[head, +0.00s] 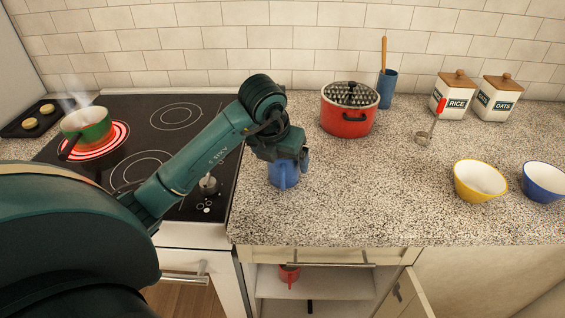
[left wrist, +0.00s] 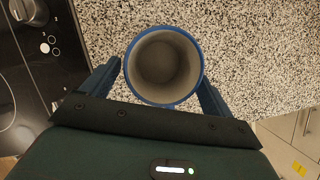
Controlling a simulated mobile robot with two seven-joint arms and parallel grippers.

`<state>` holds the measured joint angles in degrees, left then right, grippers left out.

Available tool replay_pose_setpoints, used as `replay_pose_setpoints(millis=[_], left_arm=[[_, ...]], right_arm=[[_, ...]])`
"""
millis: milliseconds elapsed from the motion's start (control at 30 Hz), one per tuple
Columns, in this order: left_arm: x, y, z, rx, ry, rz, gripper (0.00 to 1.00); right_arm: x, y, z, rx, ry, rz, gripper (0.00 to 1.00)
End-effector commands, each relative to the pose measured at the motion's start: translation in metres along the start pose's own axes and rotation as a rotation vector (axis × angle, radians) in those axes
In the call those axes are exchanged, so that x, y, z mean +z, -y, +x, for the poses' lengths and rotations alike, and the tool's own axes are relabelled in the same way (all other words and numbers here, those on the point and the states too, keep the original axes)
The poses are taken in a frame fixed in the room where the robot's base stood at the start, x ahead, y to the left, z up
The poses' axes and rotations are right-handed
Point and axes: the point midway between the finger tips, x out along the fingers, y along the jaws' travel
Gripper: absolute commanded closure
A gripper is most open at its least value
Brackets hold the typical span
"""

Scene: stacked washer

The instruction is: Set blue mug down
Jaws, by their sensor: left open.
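The blue mug (head: 284,174) stands upright on the speckled counter just right of the stove. In the left wrist view I look down into the empty mug (left wrist: 163,67), with its grey inside and blue rim. My left gripper (head: 281,150) is at the mug from above in the head view. In the left wrist view its two fingers (left wrist: 160,82) are on either side of the mug, open, with narrow gaps showing. The mug's upper part is partly hidden by the gripper in the head view. My right gripper is not in view.
A stove (head: 150,125) lies left, with a steaming pot (head: 88,128) on a glowing burner. A red pot (head: 349,112) stands behind the mug. The counter between mug and yellow bowl is clear.

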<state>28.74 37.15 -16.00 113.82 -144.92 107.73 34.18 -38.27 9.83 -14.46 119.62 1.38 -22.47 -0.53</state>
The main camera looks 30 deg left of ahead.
Motion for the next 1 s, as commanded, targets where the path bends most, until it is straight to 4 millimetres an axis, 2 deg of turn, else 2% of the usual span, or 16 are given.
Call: replay_pose_setpoints(millis=[33,200,400,567,1000], left_arm=[[0.002,0.0,-0.013,0.0,0.008,0.0,0.13],[0.003,-0.001,-0.051,0.001,0.007,0.0,0.13],[0.002,-0.001,-0.081,0.002,0.005,0.001,0.13],[0.001,0.0,-0.088,0.001,0.001,0.0,0.13],[0.0,0.0,-0.088,-0.001,0.0,-0.001,0.13]], right_arm=[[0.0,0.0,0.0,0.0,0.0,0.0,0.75],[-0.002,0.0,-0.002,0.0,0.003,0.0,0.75],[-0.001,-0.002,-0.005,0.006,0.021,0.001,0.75],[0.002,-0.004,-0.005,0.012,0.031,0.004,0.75],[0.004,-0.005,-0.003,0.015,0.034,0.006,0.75]])
